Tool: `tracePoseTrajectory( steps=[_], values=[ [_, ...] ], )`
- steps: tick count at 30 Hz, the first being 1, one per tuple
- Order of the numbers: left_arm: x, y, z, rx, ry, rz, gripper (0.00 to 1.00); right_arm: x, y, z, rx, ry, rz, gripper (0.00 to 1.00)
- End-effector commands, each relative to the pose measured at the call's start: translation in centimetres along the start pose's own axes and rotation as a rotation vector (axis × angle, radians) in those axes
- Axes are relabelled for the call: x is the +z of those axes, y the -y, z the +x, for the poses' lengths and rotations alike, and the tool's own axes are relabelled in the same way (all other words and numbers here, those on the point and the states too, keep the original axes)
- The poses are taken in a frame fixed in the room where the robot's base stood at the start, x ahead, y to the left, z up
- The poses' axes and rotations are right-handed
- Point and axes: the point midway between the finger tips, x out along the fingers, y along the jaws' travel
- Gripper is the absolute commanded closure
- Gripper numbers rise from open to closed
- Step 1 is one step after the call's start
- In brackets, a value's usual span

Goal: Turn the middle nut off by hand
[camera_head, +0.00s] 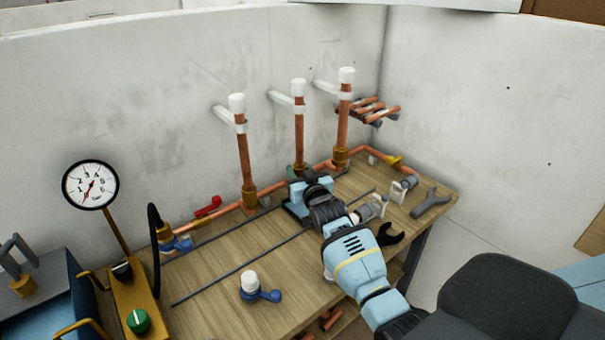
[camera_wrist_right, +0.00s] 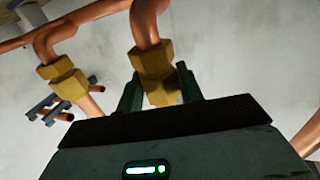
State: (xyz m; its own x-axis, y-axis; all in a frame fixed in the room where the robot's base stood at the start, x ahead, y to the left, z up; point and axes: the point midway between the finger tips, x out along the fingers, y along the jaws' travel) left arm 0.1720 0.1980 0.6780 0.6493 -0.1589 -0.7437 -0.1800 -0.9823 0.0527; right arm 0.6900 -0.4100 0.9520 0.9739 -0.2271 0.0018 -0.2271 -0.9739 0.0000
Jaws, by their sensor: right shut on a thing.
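Three upright copper pipes with white caps stand along the back wall. The middle pipe (camera_head: 299,130) runs down behind my right gripper (camera_head: 297,173), so its nut is hidden in the head view. In the right wrist view, the brass middle nut (camera_wrist_right: 163,93) sits between the dark green fingers of my right gripper (camera_wrist_right: 160,90), which is shut on it. A wider brass fitting (camera_wrist_right: 152,60) adjoins the nut on the copper pipe. Another brass nut (camera_wrist_right: 64,75) shows free at the left. My left gripper is not in view.
The wooden bench (camera_head: 225,275) holds a white-and-blue valve (camera_head: 252,287), a grey wrench (camera_head: 431,202) and thin dark rods. A pressure gauge (camera_head: 90,185) on a yellow base stands at left. The left pipe (camera_head: 244,160) and right pipe (camera_head: 343,125) flank the gripper. The front middle is mostly clear.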

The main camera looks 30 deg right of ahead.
Motion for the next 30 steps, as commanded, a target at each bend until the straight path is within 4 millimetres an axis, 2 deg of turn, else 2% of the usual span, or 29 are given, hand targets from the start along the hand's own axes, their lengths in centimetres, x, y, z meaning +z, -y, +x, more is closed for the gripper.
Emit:
tracePoseTrajectory(
  steps=[9,21,30],
  values=[
    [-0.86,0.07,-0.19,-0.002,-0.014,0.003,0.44,-0.24,-0.11,0.02,-0.096,-0.003,-0.003,0.76],
    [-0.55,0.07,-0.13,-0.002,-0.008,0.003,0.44,-0.03,-0.06,-0.02,-0.113,0.000,0.000,0.76],
    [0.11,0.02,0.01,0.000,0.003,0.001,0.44,0.07,-0.08,0.02,-0.213,0.000,-0.004,0.76]
  ],
)
